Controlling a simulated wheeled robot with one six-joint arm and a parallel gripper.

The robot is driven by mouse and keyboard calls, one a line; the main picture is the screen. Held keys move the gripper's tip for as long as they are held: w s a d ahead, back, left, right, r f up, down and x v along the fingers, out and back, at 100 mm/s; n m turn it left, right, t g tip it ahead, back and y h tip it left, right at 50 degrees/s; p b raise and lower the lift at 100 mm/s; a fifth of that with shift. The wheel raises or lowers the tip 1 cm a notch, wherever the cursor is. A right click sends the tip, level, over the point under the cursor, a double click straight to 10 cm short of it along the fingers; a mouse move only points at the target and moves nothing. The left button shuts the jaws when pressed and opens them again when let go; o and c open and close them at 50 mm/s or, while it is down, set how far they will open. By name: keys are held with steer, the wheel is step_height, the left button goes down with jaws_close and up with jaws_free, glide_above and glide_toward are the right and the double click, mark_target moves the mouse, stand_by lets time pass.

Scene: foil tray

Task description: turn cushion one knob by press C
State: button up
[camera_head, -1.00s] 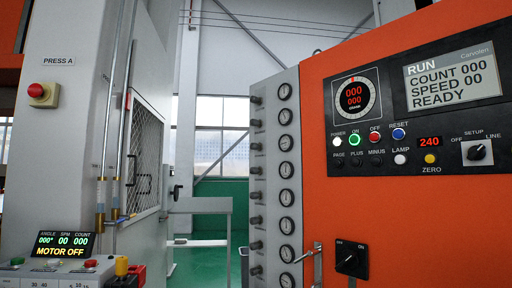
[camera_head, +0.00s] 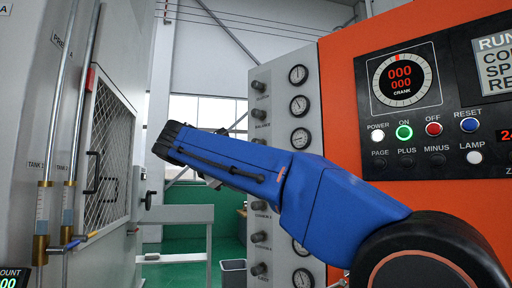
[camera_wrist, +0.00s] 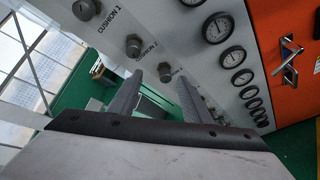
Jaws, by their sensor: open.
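A tall light grey panel with a column of dark knobs and round gauges (camera_head: 300,105) stands beside the orange cabinet. In the wrist view, one knob (camera_wrist: 83,10) at the top edge has the label CUSHION 1 beside it. A second knob (camera_wrist: 133,45) has a label that looks like CUSHION 2, and a third knob (camera_wrist: 165,72) lies farther along. My gripper (camera_wrist: 160,77) is open, its two fingers apart with nothing between them but panel and floor behind. My blue arm hides part of the knob column in the head view. No press C label is readable.
The orange cabinet (camera_head: 345,130) carries a control box with lit buttons and a dial. A metal handle (camera_wrist: 287,58) sticks out from it. At left are a mesh guard door (camera_head: 108,150) and vertical pipes. A grey bin (camera_head: 233,272) stands on the green floor.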

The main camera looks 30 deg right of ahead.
steer(key=w+a+r+g+h, duration=0.25)
steer(key=a+r+h, duration=0.2)
steer(key=r, duration=0.85)
steer(key=shift+t, duration=0.45)
steer(key=x, duration=1.7)
steer(key=shift+w+a+r, duration=0.15)
steer(key=shift+w+r, duration=0.1)
steer(key=shift+w, duration=0.15)
steer(key=c, duration=1)
